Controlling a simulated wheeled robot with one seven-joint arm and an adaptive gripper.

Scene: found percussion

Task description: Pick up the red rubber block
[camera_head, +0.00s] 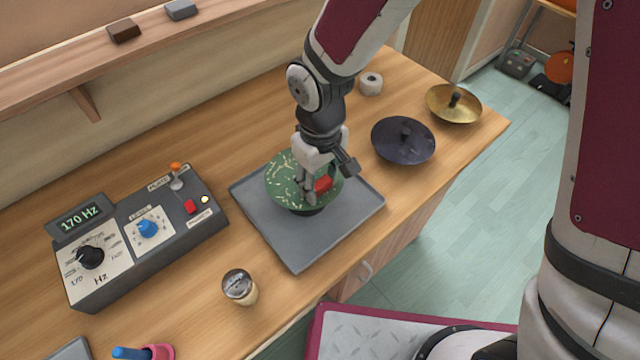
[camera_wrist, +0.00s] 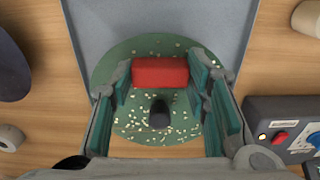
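The red rubber block (camera_head: 323,184) lies on the green round plate (camera_head: 284,172), which is strewn with pale grains. In the wrist view the red block (camera_wrist: 160,71) is upper centre, beyond the plate's dark central knob (camera_wrist: 159,114). My gripper (camera_head: 331,184) is low over the plate and open, with its fingers on either side of the block. In the wrist view the fingers of my gripper (camera_wrist: 160,77) stand close to the block's two ends. Part of the plate is hidden behind the gripper.
The plate stands on a grey tray (camera_head: 300,251). A control box (camera_head: 140,238) is to the left, a small metal-topped jar (camera_head: 239,287) in front. A dark dish (camera_head: 403,140), a brass dish (camera_head: 454,103) and a white roll (camera_head: 371,84) are to the right and behind.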

